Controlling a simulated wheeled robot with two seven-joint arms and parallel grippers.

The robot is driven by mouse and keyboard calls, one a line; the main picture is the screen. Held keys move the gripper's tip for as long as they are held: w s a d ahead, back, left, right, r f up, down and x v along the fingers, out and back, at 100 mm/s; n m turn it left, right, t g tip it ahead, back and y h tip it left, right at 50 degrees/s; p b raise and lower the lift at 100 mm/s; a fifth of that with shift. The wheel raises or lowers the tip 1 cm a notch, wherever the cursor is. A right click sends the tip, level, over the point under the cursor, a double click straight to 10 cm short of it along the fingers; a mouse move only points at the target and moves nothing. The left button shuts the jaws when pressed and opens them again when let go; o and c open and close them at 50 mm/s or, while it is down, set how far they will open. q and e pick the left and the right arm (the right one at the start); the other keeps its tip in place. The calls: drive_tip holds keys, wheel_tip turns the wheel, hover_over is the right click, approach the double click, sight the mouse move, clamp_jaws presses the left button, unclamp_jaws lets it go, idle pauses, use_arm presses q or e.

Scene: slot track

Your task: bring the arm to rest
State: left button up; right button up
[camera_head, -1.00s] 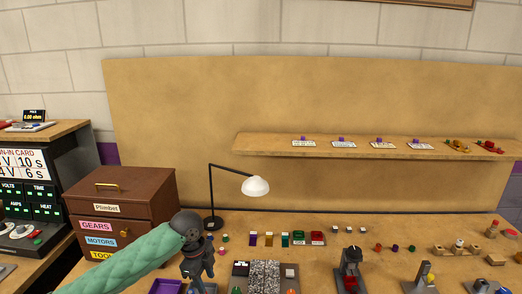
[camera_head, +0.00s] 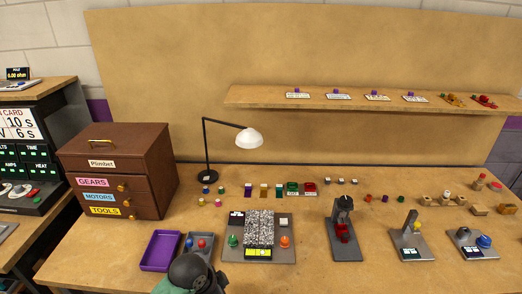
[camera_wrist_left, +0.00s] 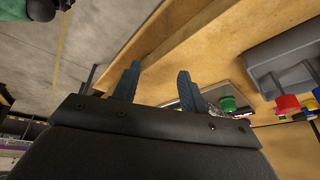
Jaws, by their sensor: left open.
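My left arm's dark wrist (camera_head: 190,272) shows at the bottom edge of the head view, in front of the purple tray and the grey tray. Its fingers do not show there. In the left wrist view my left gripper (camera_wrist_left: 157,84) has its two fingers apart with nothing between them. The fingers point past the wooden table edge (camera_wrist_left: 165,55), with the floor to the left. My right gripper is in neither view.
A purple tray (camera_head: 147,263) and a grey tray (camera_head: 210,240) lie close to the wrist. A panel with buttons (camera_head: 230,258), a lamp (camera_head: 205,150) and a drawer cabinet (camera_head: 160,180) stand beyond. Several small devices fill the right side.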

use_arm(q)
drive_tip(key=s+a+f+n+y, duration=0.2)
drive_tip(key=s+a+n, duration=0.3)
drive_tip(key=s, duration=0.4)
drive_tip(key=s+a+f+n+y, duration=0.1)
drive_tip(key=s+a+f+n, duration=0.1)
drive_tip(key=s+a+n, duration=0.45)
wheel_tip(320, 180, down, 23)
drive_tip(key=d+m, duration=0.1)
drive_tip(key=d, duration=0.1)
drive_tip(key=s+f, duration=0.4)
drive_tip(key=f, duration=0.8)
drive_tip(key=s+d+f+g, duration=0.1)
drive_tip(key=s+f, duration=0.2)
drive_tip(key=f, duration=0.8)
drive_tip(key=shift+s+f, duration=0.4)
